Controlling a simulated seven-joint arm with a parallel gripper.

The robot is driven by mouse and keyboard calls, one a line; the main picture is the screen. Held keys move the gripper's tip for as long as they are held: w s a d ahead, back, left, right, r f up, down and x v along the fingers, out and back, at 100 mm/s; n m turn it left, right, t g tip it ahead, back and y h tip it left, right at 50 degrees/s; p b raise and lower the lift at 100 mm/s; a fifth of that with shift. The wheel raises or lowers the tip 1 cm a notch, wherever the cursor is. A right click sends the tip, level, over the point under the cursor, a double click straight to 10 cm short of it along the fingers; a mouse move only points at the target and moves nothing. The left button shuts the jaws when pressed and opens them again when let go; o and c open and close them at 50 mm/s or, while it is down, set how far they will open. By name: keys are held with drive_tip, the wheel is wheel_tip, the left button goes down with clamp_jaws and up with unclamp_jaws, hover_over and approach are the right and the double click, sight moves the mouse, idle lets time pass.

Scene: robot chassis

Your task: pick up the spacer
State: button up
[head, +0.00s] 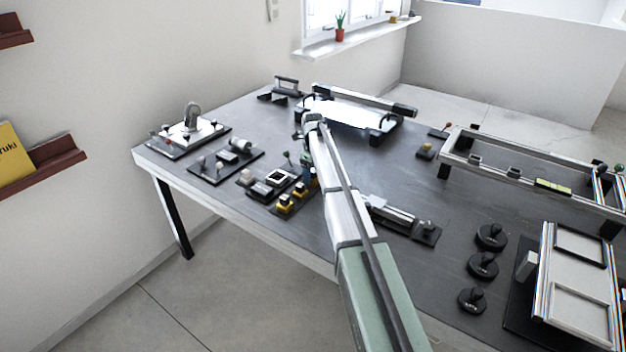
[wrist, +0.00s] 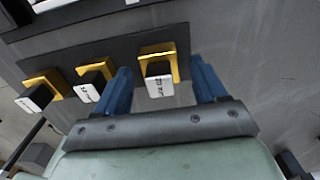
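Several pieces could be the spacer; the small print on them is too blurred to read. In the wrist view, a black block with a white labelled face (wrist: 159,86) sits in a yellow holder (wrist: 172,50) on a dark strip. Two similar blocks (wrist: 87,93) (wrist: 38,97) sit in yellow holders to its left. My gripper (wrist: 163,78) is open, with its blue fingers on either side of the rightmost block, apart from it and empty. In the head view, yellow holders (head: 284,208) show near the table's front edge; my arm partly hides the gripper.
A dark plate with a square-framed part (head: 275,179) lies just left of the holders. A cylinder on a rail (head: 392,212) lies right of my arm. Round black knobs (head: 482,266) and a framed panel (head: 578,285) stand further right. Bare grey tabletop (head: 455,195) lies between.

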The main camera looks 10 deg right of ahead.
sight(313, 170)
clamp_jaws()
idle(0.5)
drive_tip(key=shift+r, duration=0.15)
wheel_tip(313, 170, up, 10)
drive_tip(key=shift+f, duration=0.1)
idle(0.3)
